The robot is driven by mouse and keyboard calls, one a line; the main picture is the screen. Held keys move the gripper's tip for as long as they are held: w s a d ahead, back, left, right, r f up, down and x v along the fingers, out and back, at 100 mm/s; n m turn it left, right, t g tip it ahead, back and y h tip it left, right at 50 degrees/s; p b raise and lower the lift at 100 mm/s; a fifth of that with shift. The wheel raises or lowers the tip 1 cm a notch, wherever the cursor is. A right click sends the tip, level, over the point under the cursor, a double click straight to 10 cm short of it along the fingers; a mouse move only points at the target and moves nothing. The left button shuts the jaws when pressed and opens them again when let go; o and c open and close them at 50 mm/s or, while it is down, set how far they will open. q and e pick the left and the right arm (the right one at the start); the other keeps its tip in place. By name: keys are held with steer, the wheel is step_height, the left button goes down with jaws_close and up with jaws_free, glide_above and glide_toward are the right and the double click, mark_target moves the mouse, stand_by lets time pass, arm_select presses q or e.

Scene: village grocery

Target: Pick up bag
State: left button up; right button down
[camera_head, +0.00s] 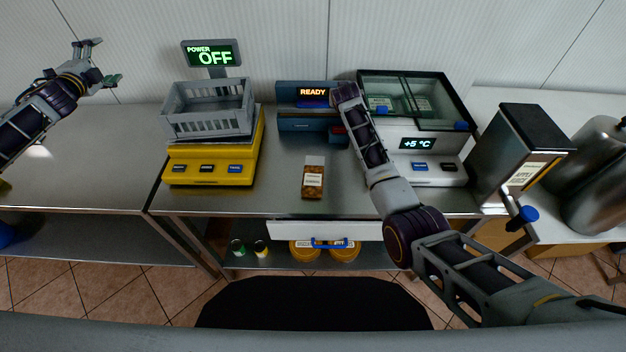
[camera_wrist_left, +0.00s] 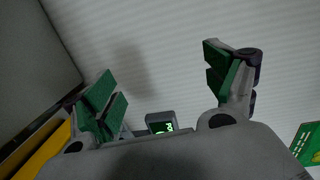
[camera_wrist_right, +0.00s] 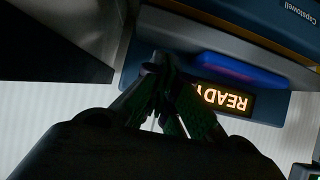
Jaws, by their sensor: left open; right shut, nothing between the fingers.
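A small bag (camera_head: 313,178) with brown contents and a white label is on the steel table (camera_head: 275,196), in front of the blue device with the READY display. I cannot tell whether it stands or lies. It does not show in either wrist view. My left gripper (camera_head: 102,61) is open and empty, raised at the upper left, far from the bag; its spread fingers show in the left wrist view (camera_wrist_left: 165,85). My right gripper (camera_wrist_right: 165,95) is shut and empty, near the READY device and beyond the bag to the right. Its fingers are hard to make out in the head view.
The blue READY device (camera_head: 299,122) stands behind the bag. A yellow scale (camera_head: 210,165) with a grey crate (camera_head: 207,122) is left. A white cooler (camera_head: 432,170) and a dispenser (camera_head: 515,155) are right. The table is clear around the bag.

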arm_select(q)
steer(key=w+d+f+m+h, duration=0.1)
steer(key=w+d, duration=0.2)
steer(key=d, duration=1.2)
steer(key=w+d+f+h, duration=0.1)
steer(key=w+d+f, duration=0.15)
steer(key=d, duration=1.15)
steer(key=s+d+r+n+t+y, duration=0.15)
steer(key=d+r, duration=0.25)
steer(key=d, duration=0.6)
steer(key=s+d+r+n+g, duration=0.1)
steer(key=s+d+r+n, duration=0.15)
steer(key=d, duration=0.85)
steer(key=s+d+f+n+g, duration=0.3)
steer(key=s+f+n+g, duration=0.1)
steer(key=s+f, duration=0.3)
steer(key=s+d+f+n+g, duration=0.4)
steer(key=s+f+g, duration=0.1)
steer(key=s+f, duration=0.3)
steer(key=s+d+f+n+g+h, duration=0.1)
steer(key=s+d+f+n+g, duration=0.3)
steer(key=s+f, duration=0.4)
steer(key=shift+s+n, duration=0.25)
steer(key=shift+n, duration=0.35)
